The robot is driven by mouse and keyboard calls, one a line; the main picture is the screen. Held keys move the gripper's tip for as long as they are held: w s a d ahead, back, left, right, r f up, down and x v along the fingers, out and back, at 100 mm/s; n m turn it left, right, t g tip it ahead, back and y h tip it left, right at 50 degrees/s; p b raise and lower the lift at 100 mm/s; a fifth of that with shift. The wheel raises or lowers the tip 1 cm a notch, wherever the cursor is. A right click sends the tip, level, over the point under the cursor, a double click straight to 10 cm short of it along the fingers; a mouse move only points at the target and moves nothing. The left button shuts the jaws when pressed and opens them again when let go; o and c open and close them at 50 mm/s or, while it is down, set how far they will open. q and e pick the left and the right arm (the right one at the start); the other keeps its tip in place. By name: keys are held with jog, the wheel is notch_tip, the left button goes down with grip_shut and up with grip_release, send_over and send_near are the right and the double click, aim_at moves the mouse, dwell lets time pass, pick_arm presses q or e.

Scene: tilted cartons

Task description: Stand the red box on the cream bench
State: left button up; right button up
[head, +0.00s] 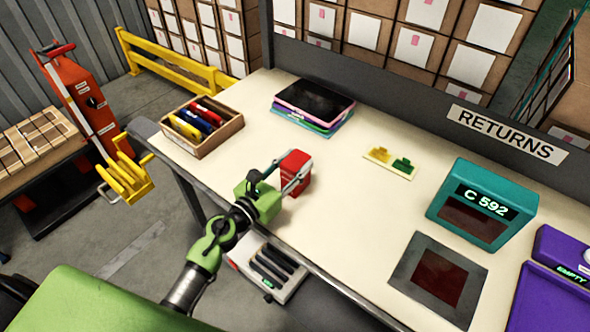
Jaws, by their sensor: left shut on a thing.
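The red box (294,166) is at the front part of the cream bench (330,215), in the middle of the head view. It is small, with a darker red top and a pale mark on its side. My left gripper (289,182) is shut on the red box, with its fingers against the box's sides. The box looks roughly upright. Its underside is partly hidden by the fingers, so I cannot tell whether it touches the bench. My right gripper is not in view.
A wooden tray of coloured items (203,127) and stacked tablets (313,107) stand at the back left. A yellow-green card (389,163), a teal C 592 display (482,203), a grey plate (437,280) and purple units (560,265) are to the right. Bare bench surrounds the box.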

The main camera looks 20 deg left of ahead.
pick_arm(q)
jog(key=shift+f, duration=0.1)
jog(key=shift+f, duration=0.25)
jog(key=o, duration=1.2)
jog(key=shift+r, duration=0.1)
